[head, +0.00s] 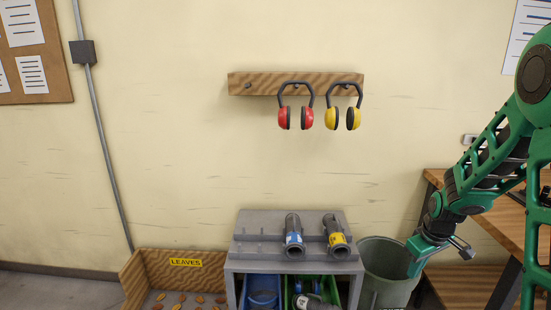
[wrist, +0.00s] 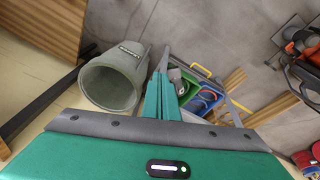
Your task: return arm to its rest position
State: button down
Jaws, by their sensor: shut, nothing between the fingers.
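My green arm hangs at the right side of the head view, bent at the elbow. My gripper (head: 416,266) points downward there, by the right rim of a grey-green bin (head: 385,252). In the wrist view, the fingers of my gripper (wrist: 160,88) are together, with nothing between them. The bin also shows in the wrist view (wrist: 112,80), left of the fingers. I cannot tell how far above the rim the fingertips are.
A wooden workbench (head: 435,180) stands at the right, close to my arm. A grey stand (head: 262,222) left of the bin holds two dark tubes, with blue and green bins below. A LEAVES box (head: 215,260) is further left. Red and yellow earmuffs hang from a wall rack (head: 262,77).

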jog(key=s+r+m, duration=0.3)
jog(key=s+r, duration=0.1)
jog(key=s, duration=0.6)
jog(key=s+r+m+g, duration=0.1)
jog(key=s+r+m, duration=0.3)
jog(key=s, duration=0.7)
jog(key=s+r+m+g, duration=0.1)
jog(key=s+r+m, duration=0.2)
jog(key=s+r, duration=0.3)
jog(key=s, duration=0.4)
jog(key=shift+s, duration=0.2)
jog(key=shift+d+r, duration=0.1)
